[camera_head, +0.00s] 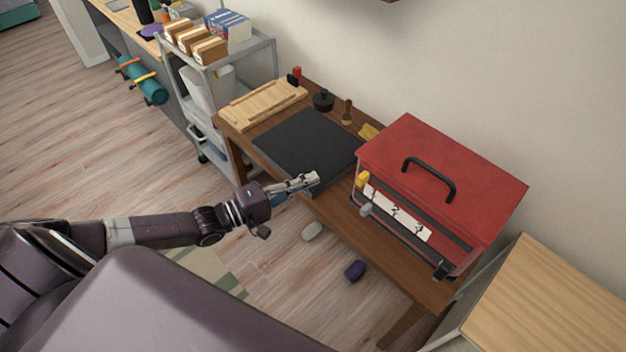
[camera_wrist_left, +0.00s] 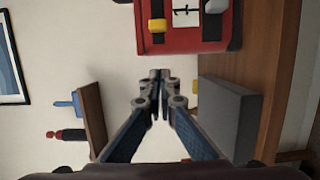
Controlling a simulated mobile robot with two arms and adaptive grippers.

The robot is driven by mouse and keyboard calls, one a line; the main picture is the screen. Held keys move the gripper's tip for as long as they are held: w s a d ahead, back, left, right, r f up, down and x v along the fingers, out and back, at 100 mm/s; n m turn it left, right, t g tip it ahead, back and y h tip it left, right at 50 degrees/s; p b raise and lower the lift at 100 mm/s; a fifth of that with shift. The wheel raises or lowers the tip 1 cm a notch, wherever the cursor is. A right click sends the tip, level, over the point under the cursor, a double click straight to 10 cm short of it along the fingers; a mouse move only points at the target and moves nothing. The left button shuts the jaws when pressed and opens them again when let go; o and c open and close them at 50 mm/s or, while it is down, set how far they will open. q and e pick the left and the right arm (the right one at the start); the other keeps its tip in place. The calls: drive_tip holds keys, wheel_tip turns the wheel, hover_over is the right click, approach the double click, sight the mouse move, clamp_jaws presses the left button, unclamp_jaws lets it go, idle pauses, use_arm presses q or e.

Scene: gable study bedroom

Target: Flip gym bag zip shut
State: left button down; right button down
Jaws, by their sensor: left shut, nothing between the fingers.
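A red box-shaped case (camera_head: 470,185) with a black top handle (camera_head: 430,177) stands on the right part of the brown wooden bench (camera_head: 385,255). It is the only bag-like thing I see, and I cannot tell that it is the gym bag. Its front has a white strip with black marks (camera_head: 398,213), a yellow piece (camera_head: 362,180) and a grey knob (camera_head: 366,209); no zip can be made out. In the left wrist view the case (camera_wrist_left: 190,38) lies beyond the fingertips. My left gripper (camera_head: 314,179) is shut and empty, left of the case and apart from it. My right gripper is out of view.
A dark flat slab (camera_head: 305,145) and a wooden tray (camera_head: 262,105) lie on the bench left of the case. A grey trolley (camera_head: 225,65) stands at the back left. A pale wooden cabinet top (camera_head: 560,300) is at the right.

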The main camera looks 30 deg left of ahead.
use_arm(q)
drive_tip(key=w+d+p, duration=0.1)
drive_tip(key=d, duration=0.1)
drive_tip(key=w+d+p, duration=0.1)
drive_tip(key=w+d, duration=0.1)
drive_tip(key=w+d+p, duration=0.1)
drive_tip(key=w+d, duration=0.1)
drive_tip(key=shift+w+d+r, duration=0.1)
drive_tip(key=shift+w+d, duration=0.1)
drive_tip(key=shift+d, duration=0.2)
drive_tip(key=shift+s+d, duration=0.3)
drive_tip(key=shift+d, duration=0.3)
drive_tip(key=s+d, duration=0.1)
drive_tip(key=d, duration=0.3)
drive_tip(key=s+d+p, duration=0.1)
drive_tip(key=s+d, duration=0.1)
drive_tip(key=d, duration=0.1)
drive_tip(key=s+d+p, duration=0.1)
drive_tip(key=d, duration=0.3)
drive_tip(key=shift+s+d, duration=0.15)
drive_tip(key=shift+d, duration=0.15)
drive_tip(key=s+d, duration=0.1)
drive_tip(key=d, duration=0.3)
drive_tip(key=s+d, duration=0.2)
drive_tip(key=d, duration=0.3)
drive_tip(key=s+d, duration=0.2)
drive_tip(key=d, duration=0.2)
drive_tip(key=shift+d, duration=0.2)
drive_tip(key=shift+f, duration=0.2)
